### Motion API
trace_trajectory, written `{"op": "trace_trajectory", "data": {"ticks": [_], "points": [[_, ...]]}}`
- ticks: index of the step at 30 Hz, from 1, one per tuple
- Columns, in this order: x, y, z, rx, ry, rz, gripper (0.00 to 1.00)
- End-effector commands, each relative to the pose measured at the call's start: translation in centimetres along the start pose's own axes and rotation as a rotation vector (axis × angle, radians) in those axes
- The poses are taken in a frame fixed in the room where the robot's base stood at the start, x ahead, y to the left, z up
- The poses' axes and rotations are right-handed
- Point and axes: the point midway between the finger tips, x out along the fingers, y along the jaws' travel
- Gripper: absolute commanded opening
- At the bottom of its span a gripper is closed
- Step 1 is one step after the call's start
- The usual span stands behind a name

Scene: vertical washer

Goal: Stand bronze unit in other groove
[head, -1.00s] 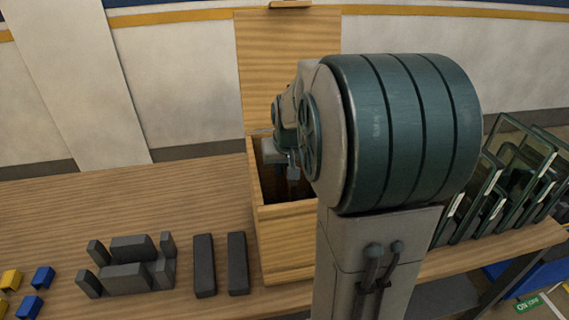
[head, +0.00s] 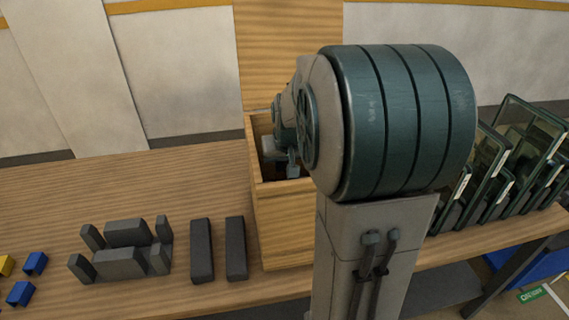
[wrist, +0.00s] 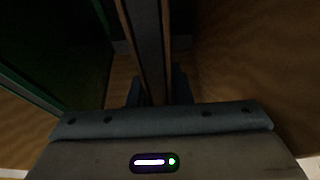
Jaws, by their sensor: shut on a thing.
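The bronze unit (wrist: 148,45) shows in the wrist view as a narrow upright panel with bronze-brown edges and a dark middle. My gripper (wrist: 156,90) is shut on it, one finger on each side. In the head view my gripper (head: 292,163) is down in the open wooden box (head: 286,222), partly hidden by my arm. The unit cannot be made out in the head view. The box's grooves are too dark to tell, and so is whether the unit's lower edge sits in one.
The box lid (head: 288,50) stands up behind. A dark green panel (wrist: 50,50) is left of the unit in the wrist view. Grey blocks (head: 122,262), two dark bars (head: 202,250) and blue pieces (head: 20,293) lie left on the table. Green-framed panels (head: 522,140) stand at right.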

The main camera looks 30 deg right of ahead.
Motion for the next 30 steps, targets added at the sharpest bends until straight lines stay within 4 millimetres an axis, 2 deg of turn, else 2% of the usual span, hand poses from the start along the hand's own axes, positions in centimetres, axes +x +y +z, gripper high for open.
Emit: {"op": "trace_trajectory", "data": {"ticks": [7, 8, 9, 10, 18, 22, 26, 30], "points": [[0.3, 0.0, 0.2, 0.0, -0.004, 0.0, 0.0], [0.3, 0.0, 0.2, 0.001, -0.004, 0.0, 0.26], [0.3, 0.0, 0.3, 0.001, -0.005, 0.0, 0.38], [0.3, 0.0, 0.3, 0.001, -0.005, 0.0, 0.43], [0.5, 0.0, 0.6, 0.001, -0.013, 0.0, 0.43], [-0.2, 0.0, 0.5, 0.001, -0.01, 0.0, 0.43], [-2.3, 0.0, 0.3, 0.001, -0.004, 0.0, 0.43], [-5.7, 0.0, 0.1, 0.001, 0.002, 0.0, 0.43]]}}
